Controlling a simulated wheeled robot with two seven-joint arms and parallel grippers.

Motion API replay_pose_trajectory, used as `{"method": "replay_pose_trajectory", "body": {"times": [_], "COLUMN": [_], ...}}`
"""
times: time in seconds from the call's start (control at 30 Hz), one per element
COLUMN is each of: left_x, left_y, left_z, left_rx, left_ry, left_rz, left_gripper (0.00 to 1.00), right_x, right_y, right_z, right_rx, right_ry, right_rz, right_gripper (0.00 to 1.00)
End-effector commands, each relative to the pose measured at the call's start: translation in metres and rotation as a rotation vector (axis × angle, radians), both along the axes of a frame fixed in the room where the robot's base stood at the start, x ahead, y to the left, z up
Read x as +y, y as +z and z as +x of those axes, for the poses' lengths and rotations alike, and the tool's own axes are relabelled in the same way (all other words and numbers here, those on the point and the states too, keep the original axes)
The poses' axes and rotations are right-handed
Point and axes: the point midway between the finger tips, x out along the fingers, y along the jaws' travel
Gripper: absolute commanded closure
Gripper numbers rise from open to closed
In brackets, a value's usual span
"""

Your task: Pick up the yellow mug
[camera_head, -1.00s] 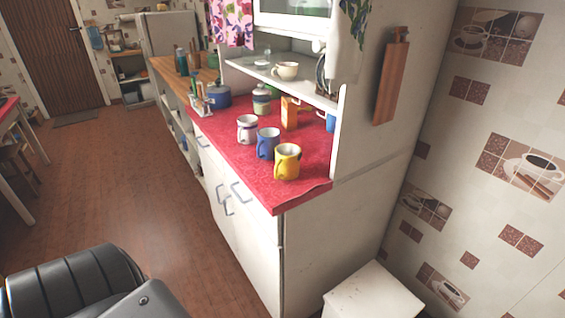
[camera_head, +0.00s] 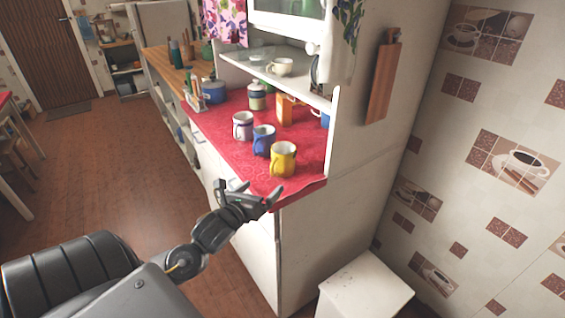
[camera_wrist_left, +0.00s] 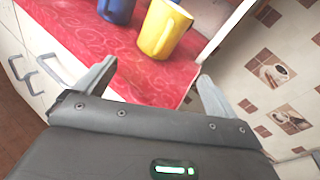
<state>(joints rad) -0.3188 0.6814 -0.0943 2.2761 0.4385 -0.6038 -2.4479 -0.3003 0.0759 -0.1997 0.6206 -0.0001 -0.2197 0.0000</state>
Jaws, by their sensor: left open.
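The yellow mug (camera_head: 283,159) stands upright on the red oilcloth counter (camera_head: 222,148), near its front right corner. My left gripper (camera_head: 258,192) is open and empty at the counter's front edge, short of the mug and lower in the picture. In the left wrist view its two fingers (camera_wrist_left: 155,80) are spread wide with bare red cloth between them. My right gripper is not in view.
A blue mug (camera_head: 263,140) stands close to the left of the yellow mug, and a white mug (camera_head: 243,125) beyond it. The cabinet side wall (camera_head: 340,140) rises right of the mug.

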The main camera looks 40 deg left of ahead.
Motion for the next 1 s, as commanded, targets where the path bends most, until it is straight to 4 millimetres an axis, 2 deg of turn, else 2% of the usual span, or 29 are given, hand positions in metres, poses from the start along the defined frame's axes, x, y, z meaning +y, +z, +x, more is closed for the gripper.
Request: {"method": "replay_pose_trajectory", "body": {"times": [0.1, 0.23, 0.37, 0.7, 1.0], "left_x": [0.008, 0.011, 0.012, 0.02, 0.021], "left_y": [0.02, 0.029, 0.031, 0.031, 0.031], "left_z": [0.008, 0.01, 0.013, 0.06, 0.072], "left_rx": [-0.046, -0.066, -0.069, -0.069, -0.067], "left_ry": [-0.017, -0.024, -0.023, -0.022, -0.022], "left_rz": [0.173, 0.256, 0.268, 0.265, 0.262], "left_gripper": [0.05, 0.05, 0.05, 0.05, 0.05], "right_x": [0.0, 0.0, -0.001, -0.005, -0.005], "right_y": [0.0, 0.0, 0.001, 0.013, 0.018], "right_z": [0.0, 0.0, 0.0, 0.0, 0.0], "right_rx": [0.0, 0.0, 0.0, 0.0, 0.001], "right_ry": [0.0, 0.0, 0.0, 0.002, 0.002], "right_rz": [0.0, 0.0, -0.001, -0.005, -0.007], "right_gripper": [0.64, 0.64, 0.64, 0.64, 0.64]}}
